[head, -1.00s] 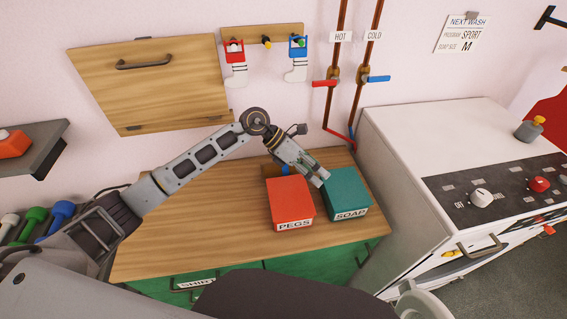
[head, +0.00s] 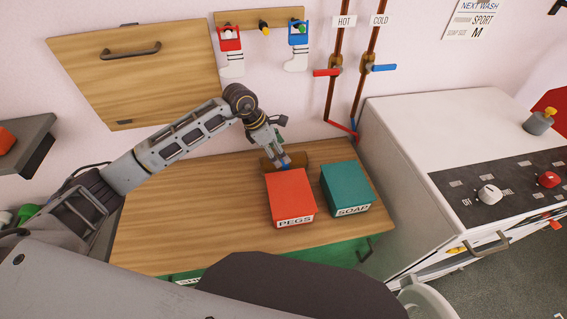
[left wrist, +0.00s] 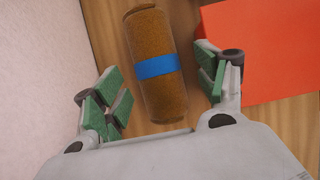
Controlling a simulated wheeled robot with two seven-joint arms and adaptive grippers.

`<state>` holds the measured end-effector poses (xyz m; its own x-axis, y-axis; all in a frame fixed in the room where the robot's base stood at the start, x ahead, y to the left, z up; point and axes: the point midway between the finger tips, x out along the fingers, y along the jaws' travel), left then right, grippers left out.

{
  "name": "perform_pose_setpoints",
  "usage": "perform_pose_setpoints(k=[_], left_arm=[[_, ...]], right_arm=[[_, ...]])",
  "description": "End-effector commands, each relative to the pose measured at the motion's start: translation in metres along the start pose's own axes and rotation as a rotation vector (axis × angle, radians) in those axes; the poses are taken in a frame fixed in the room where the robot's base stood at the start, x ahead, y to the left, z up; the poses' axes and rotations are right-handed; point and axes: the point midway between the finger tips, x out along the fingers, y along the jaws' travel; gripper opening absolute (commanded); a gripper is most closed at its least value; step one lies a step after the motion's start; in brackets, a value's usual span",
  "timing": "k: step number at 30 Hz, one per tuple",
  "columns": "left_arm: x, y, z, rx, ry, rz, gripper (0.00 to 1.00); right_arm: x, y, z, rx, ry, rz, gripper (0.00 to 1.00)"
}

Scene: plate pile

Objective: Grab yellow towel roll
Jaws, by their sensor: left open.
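A brownish-yellow roll (left wrist: 150,35) with a blue band lies on the wooden counter in the left wrist view. In the head view the roll (head: 299,159) is partly hidden behind the red PEGS box (head: 291,194) and my gripper. My left gripper (head: 281,158) is over the roll. In the left wrist view its green-padded fingers (left wrist: 160,85) are open, one on each side of the roll, with nothing held. Gaps show between the fingers and the roll. My right gripper is not in view.
The red PEGS box stands close to the roll. A teal SOAP box (head: 345,188) stands to its right. The wall and the HOT and COLD pipes (head: 335,95) are behind. A white washer (head: 450,130) stands at right. The counter (head: 190,215) is clear at left.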

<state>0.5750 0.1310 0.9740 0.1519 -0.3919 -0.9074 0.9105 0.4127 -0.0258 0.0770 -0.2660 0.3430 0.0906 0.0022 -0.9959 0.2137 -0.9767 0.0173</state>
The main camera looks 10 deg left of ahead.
Motion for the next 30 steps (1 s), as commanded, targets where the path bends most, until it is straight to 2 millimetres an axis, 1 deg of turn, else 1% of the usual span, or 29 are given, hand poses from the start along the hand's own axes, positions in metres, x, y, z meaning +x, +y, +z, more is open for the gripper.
perform_pose_setpoints(k=[1,4,14,17,24,30], left_arm=[[0.000,0.002,-0.004,0.008,0.018,0.011,0.72],[-0.001,0.003,-0.009,0.016,0.037,0.020,0.72],[-0.001,0.003,-0.009,0.016,0.041,0.021,0.72],[0.003,0.003,-0.010,0.016,0.041,0.020,0.72],[0.019,0.003,-0.010,0.016,0.041,0.019,0.72],[0.022,0.004,-0.010,0.016,0.041,0.021,0.72]], right_arm=[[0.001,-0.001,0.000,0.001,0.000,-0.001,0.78],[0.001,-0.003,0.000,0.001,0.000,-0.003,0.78],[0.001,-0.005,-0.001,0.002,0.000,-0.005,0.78],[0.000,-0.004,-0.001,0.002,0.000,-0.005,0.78],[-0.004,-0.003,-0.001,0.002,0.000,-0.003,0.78],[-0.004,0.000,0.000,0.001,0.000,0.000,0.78]])
